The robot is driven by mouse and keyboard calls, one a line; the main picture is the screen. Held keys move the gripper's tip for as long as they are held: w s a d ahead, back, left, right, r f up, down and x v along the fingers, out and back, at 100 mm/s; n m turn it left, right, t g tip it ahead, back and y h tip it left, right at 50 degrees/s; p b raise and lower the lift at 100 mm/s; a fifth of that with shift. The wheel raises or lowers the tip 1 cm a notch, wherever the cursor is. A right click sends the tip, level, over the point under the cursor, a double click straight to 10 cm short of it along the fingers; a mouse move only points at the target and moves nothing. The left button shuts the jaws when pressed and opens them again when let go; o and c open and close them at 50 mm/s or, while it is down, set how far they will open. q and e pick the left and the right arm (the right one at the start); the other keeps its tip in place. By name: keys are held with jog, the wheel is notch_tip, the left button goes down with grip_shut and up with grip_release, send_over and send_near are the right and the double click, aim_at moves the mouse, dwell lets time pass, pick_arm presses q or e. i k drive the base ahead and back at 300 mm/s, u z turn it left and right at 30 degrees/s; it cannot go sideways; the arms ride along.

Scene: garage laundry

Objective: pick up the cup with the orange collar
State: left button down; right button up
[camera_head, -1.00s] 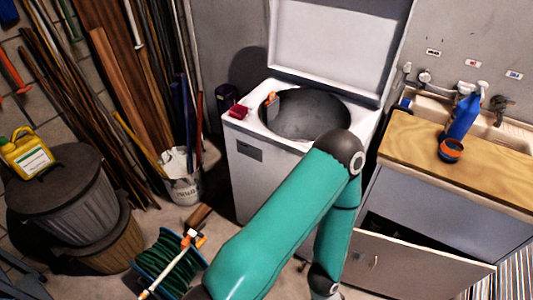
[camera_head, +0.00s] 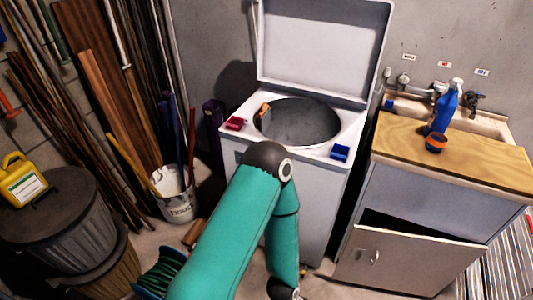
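The cup with the orange collar (camera_head: 436,143) is small, with a dark blue body, and stands on the wooden worktop at the right. It is close beside the blue spray bottle (camera_head: 442,110). One teal arm of mine rises from the bottom of the view, bends at its elbow in front of the washer and drops out at the bottom edge. Its gripper is not visible. My other arm and gripper are also out of view. Nothing covers the cup.
The open top-loading washer (camera_head: 240,157) has a red box (camera_head: 235,123) and a blue box (camera_head: 340,152) on its rim. The wooden worktop (camera_head: 490,164) tops a cabinet beside the sink (camera_head: 488,125). A bucket (camera_head: 178,203), bins and a green hose reel (camera_head: 160,272) stand left.

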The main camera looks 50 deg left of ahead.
aim_at(435, 142)
jog(key=u, duration=0.45)
jog(key=i, duration=0.25)
jog(key=u, duration=1.05)
jog(key=i, duration=0.85)
jog(key=z, duration=3.1)
jog(key=i, duration=0.1)
jog(key=u, duration=3.15)
